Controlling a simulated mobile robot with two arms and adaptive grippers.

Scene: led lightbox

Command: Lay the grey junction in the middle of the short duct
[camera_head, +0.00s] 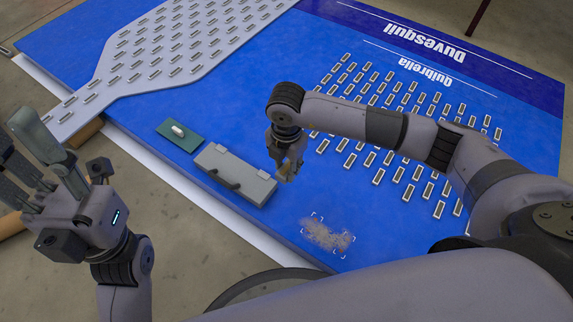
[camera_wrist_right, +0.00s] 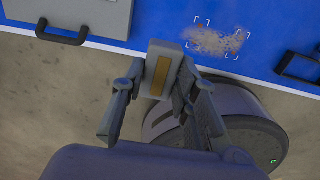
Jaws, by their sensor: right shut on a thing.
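My right gripper (camera_head: 287,170) hangs over the blue panel, right of a grey flat case. In the right wrist view, its fingers (camera_wrist_right: 160,105) are shut on a small grey block (camera_wrist_right: 158,53) with a tan strip down its face. I cannot tell whether this block is the grey junction. In the head view, only a small tan part shows at the fingertips. I cannot make out a short duct in either view. My left gripper (camera_head: 20,140) is open and empty at the left, off the panel's edge, with its fingers spread.
The grey case (camera_head: 240,170) has a dark handle. A green pad (camera_head: 180,136) with a white piece (camera_head: 178,130) lies beyond it. A bracketed dusty patch (camera_head: 327,236) lies near the panel's front edge. Rows of small modules (camera_head: 400,120) cover the right; a grey plate (camera_head: 170,50) with modules lies back left.

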